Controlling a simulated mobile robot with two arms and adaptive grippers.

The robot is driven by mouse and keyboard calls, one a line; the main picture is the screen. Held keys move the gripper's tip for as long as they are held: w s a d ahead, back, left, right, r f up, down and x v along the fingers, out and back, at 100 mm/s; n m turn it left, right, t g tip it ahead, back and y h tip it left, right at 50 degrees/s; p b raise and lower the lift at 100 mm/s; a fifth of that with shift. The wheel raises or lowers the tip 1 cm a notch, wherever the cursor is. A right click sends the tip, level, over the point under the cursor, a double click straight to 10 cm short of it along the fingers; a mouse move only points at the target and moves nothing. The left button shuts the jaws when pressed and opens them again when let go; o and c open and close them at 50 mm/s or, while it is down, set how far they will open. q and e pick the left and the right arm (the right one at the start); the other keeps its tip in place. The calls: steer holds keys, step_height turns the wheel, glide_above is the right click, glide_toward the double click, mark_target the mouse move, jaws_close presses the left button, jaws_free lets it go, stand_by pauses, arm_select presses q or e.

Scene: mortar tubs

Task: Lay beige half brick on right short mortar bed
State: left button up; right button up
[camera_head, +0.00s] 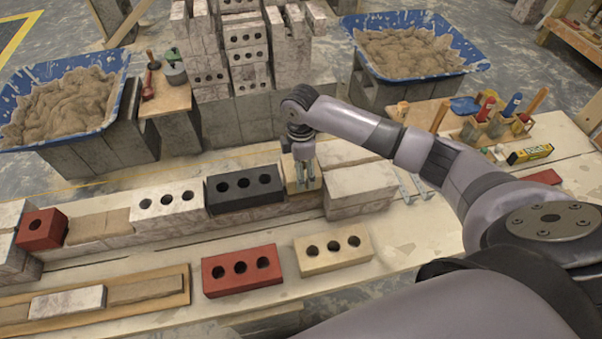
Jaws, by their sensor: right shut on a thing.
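My right gripper (304,174) points down in the gap between the black brick (245,188) and the white block (360,187) at the right end of the wall. It is shut on a small beige half brick (291,184), which sits low in that gap, at the wall top. The fingers cover part of the half brick. The right short mortar bed is not visible; the half brick and gripper cover that spot. I cannot tell whether the half brick touches it. My left gripper is not in view.
A white brick (167,201), a bare mortar strip (98,226) and a red half brick (41,229) continue the wall leftward. A red brick (242,271) and a beige brick (333,249) lie in front. Blue mortar tubs (119,62) and (472,52) stand behind.

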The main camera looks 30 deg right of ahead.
steer(key=shift+f, duration=1.2)
steer(key=o, duration=1.9)
steer(key=shift+f, duration=0.2)
steer(key=shift+o, duration=0.2)
step_height(320, 180, up, 12)
steer(key=shift+r, duration=0.2)
